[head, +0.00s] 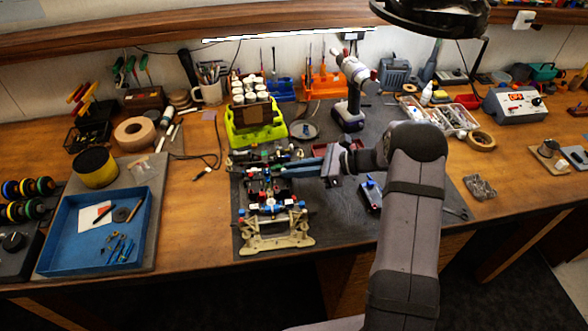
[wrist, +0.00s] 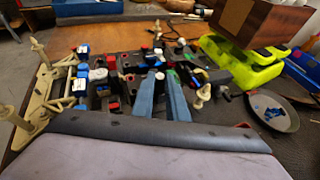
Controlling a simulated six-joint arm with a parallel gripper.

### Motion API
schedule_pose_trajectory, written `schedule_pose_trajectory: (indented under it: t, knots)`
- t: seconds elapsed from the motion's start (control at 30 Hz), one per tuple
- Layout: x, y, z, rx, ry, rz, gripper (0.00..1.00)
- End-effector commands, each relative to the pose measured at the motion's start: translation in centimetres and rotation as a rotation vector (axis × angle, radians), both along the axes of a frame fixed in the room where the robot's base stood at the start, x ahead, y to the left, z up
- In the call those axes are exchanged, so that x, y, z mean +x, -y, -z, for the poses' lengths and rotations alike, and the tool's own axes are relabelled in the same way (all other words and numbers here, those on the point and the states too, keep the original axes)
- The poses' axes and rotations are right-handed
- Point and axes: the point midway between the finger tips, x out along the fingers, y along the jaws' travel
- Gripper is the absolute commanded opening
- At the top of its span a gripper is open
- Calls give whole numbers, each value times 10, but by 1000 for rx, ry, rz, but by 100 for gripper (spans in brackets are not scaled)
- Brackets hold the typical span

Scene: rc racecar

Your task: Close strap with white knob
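The RC racecar chassis lies on the dark mat, with its beige end frame (head: 275,241) toward the table's front edge. In the wrist view this beige frame (wrist: 38,88) is at the left. Small blue, red, black and white parts crowd the chassis. A whitish part (wrist: 98,74) is left of my fingers and may be a white knob; I cannot tell which strap it belongs to. My gripper (head: 287,171) reaches in from the right, low over the middle of the chassis. Its two blue fingers (wrist: 161,76) show a narrow gap. Small parts behind the tips make contact unclear.
A lime-green carrier (head: 253,126) with white-capped bottles stands behind the car. A round metal dish (head: 304,130) and a cordless driver (head: 348,116) are nearby. A blue tray (head: 141,228) lies at the left. Some mat right of the car is bare.

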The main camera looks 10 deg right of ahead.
Motion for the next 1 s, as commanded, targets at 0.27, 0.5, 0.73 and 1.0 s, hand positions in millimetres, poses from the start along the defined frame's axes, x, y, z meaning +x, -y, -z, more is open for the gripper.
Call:
schedule_pose_trajectory:
  t: [0.27, 0.5, 0.73, 1.0]
  knots:
    - [-1, -2, -3, -37, -2, -2, 0]
    - [-1, -4, -1, -116, -3, -2, 0]
    - [-1, -4, 0, -116, -3, -2, 19]
    - [-1, -3, -1, -114, -2, -1, 31]
